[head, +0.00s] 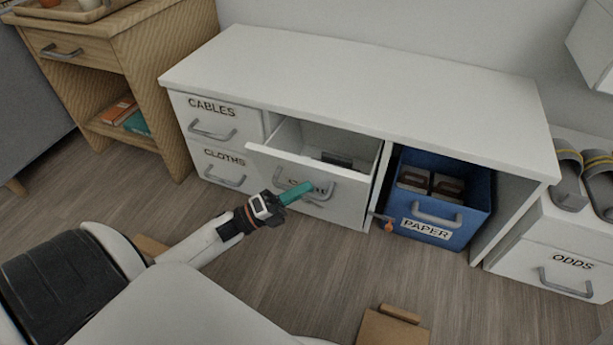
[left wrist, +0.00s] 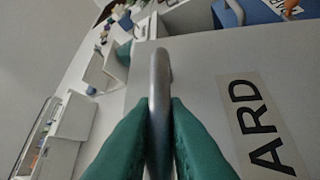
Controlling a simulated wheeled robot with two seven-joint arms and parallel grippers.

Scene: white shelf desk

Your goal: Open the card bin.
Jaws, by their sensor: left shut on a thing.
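The white card bin (head: 346,207) sits in the middle of the low white shelf desk and is pulled out, with its top open and a dark item (head: 338,160) visible inside. Its label is partly hidden behind my gripper. My left gripper (head: 303,189) is at the bin's front, its green fingers shut on the grey handle (head: 325,194). In the left wrist view the fingers (left wrist: 160,115) pinch the handle bar (left wrist: 160,70) from both sides, beside the letters "ARD" on the bin's front (left wrist: 210,75). My right gripper is not in view.
A blue paper bin (head: 432,232) stands open to the right. The cables bin (head: 215,122) and cloths bin (head: 224,171) are closed at left. An odds bin (head: 555,272) is at far right. Bare floor (head: 310,260) lies in front; a tan object (head: 393,328) is near the bottom.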

